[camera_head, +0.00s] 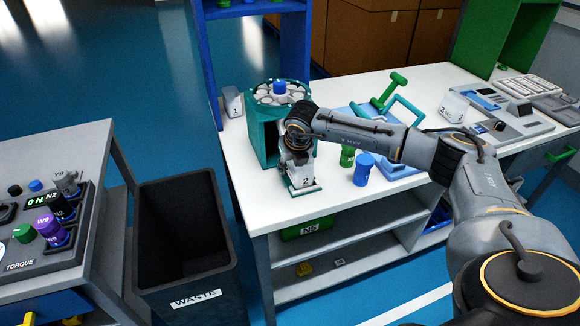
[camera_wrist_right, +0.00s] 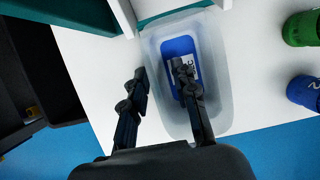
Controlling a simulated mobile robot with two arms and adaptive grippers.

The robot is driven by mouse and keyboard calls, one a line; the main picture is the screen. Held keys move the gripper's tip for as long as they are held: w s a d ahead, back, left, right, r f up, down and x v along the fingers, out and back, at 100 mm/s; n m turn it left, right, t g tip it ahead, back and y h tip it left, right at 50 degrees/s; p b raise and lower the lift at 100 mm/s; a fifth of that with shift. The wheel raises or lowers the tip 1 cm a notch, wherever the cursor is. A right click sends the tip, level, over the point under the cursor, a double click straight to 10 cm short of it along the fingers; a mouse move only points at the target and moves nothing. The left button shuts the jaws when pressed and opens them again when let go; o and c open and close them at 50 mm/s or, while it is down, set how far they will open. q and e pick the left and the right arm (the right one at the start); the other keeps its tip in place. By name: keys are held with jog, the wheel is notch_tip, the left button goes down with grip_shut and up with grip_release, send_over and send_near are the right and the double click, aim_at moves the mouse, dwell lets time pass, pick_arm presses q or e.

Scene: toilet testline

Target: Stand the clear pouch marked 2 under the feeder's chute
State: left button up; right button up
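The clear pouch marked 2 (camera_head: 305,181) stands upright at the front of the teal feeder (camera_head: 262,140), at its lower front ledge. My right gripper (camera_head: 297,158) is right above it and hides its upper part. In the right wrist view the pouch (camera_wrist_right: 216,108) is open at the top, with a blue labelled item (camera_wrist_right: 174,48) inside. My right gripper (camera_wrist_right: 158,68) has its fingers apart, one outside the pouch's left wall and one over its inside. I cannot tell whether they touch it. The chute is hidden behind my arm. My left gripper is out of view.
Pouch 1 (camera_head: 233,103) stands left of the feeder, pouch 3 (camera_head: 453,107) far right. Green (camera_head: 347,156) and blue (camera_head: 364,170) cylinders stand right of my gripper, beside a blue tray (camera_head: 400,172). A dark waste bin (camera_head: 190,270) stands left of the table.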

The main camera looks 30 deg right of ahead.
jog(key=v, duration=1.1)
jog(key=shift+s+r+b, duration=0.2)
jog(key=shift+r+b, duration=0.05)
jog(key=shift+b, duration=0.2)
jog(key=shift+a, duration=0.15)
